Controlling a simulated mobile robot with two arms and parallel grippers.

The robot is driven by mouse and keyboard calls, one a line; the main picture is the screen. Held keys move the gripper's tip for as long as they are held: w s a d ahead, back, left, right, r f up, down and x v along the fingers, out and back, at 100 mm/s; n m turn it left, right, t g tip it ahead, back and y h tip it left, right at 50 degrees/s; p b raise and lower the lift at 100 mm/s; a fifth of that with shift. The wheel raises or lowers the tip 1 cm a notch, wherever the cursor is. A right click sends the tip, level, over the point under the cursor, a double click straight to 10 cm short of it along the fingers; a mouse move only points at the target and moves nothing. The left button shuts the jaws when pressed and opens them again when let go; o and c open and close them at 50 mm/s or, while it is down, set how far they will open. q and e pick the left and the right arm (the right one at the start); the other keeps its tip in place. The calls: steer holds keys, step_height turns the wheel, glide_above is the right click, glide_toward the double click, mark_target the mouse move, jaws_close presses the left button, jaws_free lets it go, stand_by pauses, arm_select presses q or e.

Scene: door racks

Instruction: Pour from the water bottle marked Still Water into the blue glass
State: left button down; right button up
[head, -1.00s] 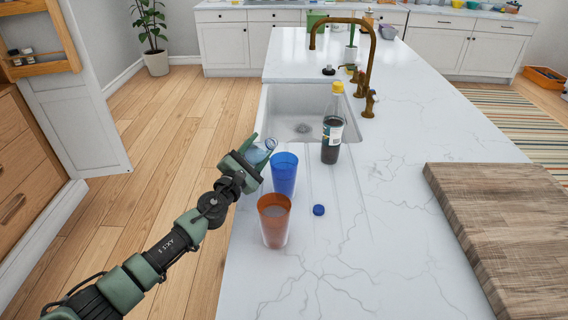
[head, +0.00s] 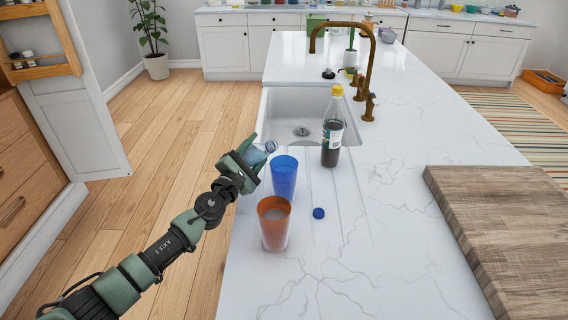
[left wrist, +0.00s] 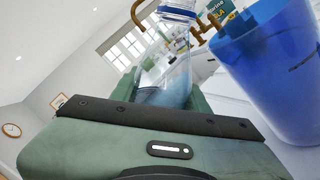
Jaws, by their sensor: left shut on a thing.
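My left gripper (head: 250,158) is shut on a clear water bottle (head: 257,154), beside and just left of the blue glass (head: 284,178). The bottle is tilted, with its open neck pointing toward the upper right, near the glass rim. In the left wrist view the bottle (left wrist: 172,60) is between my fingers, and the blue glass (left wrist: 268,75) stands close on the right. The bottle's label cannot be read. No stream of water shows. The blue glass stands upright on the white counter; its inside is not clear. My right gripper is not in view.
An orange glass (head: 274,224) stands in front of the blue glass. A blue cap (head: 319,213) lies to its right. A dark bottle with a yellow cap (head: 332,130) stands behind, beside the sink (head: 280,103). A wooden board (head: 500,225) lies at right. The front-middle counter (head: 350,275) is clear.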

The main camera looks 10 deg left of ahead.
arm_select(q)
steer(key=shift+w+a+r+m, duration=0.1)
steer(key=shift+r+m, duration=0.05)
steer(key=shift+m, duration=0.15)
stand_by(0.4)
steer(key=shift+a+r+m, duration=0.25)
steer(key=shift+r+m, duration=0.45)
steer(key=shift+m, duration=0.3)
stand_by(1.5)
steer(key=shift+a+m+h+b, duration=0.1)
steer(key=shift+m+h+b, duration=0.2)
steer(key=shift+m+b, duration=0.55)
stand_by(1.6)
steer(key=shift+d+r+m+h+p, duration=0.2)
steer(key=shift+r+m+p, duration=0.15)
steer(key=shift+m+p, duration=0.15)
steer(key=shift+d+r+m+h+p, duration=0.2)
steer(key=shift+r+m+p, duration=0.15)
steer(key=shift+m, duration=0.2)
stand_by(1.3)
